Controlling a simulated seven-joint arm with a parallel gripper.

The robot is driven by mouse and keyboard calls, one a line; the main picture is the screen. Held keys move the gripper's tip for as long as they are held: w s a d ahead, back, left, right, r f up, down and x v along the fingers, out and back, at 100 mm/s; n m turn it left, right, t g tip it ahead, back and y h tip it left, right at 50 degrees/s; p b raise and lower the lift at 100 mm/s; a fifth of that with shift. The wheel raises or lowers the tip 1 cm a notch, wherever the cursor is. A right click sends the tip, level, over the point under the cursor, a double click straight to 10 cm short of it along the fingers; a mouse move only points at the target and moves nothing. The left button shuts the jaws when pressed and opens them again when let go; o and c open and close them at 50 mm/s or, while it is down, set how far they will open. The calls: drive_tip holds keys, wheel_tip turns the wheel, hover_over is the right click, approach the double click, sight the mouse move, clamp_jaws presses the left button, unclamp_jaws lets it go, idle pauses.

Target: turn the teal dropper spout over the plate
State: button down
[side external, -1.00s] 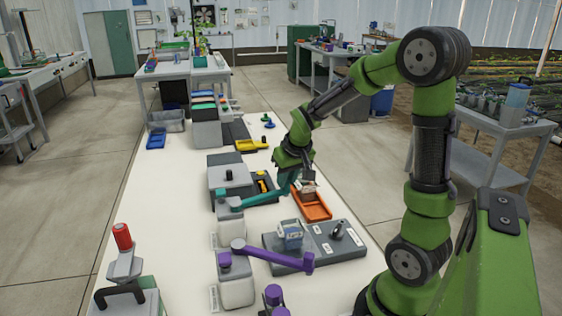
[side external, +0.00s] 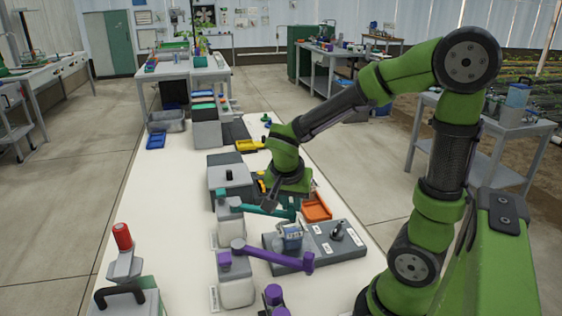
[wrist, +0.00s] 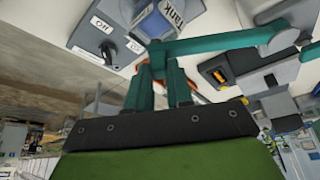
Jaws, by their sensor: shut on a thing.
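The teal dropper spout (side external: 250,208) reaches right from its white-and-grey dropper bottle (side external: 230,222). Its outer end is by the far edge of the grey plate (side external: 345,252), close to the blue-and-white tank block (side external: 291,240) in the picture. In the wrist view the spout (wrist: 222,44) runs from the right to my gripper (wrist: 158,62). My gripper's teal fingers are shut on its outer end, and the exact contact is partly hidden. The tank block (wrist: 178,18) and part of the plate (wrist: 95,55) show just beyond this end.
A purple spout (side external: 275,257) crosses in front of the plate at the near side. A black knob (side external: 338,231) stands on the plate. An orange tray (side external: 318,208) lies to the right of my gripper. A grey box (side external: 230,178) stands behind the spout.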

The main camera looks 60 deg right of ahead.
drive_tip(key=shift+a+m, duration=0.3)
drive_tip(key=shift+a, duration=0.1)
drive_tip(key=c, duration=1)
unclamp_jaws()
drive_tip(key=v, duration=1.7)
drive_tip(key=shift+w, duration=0.15)
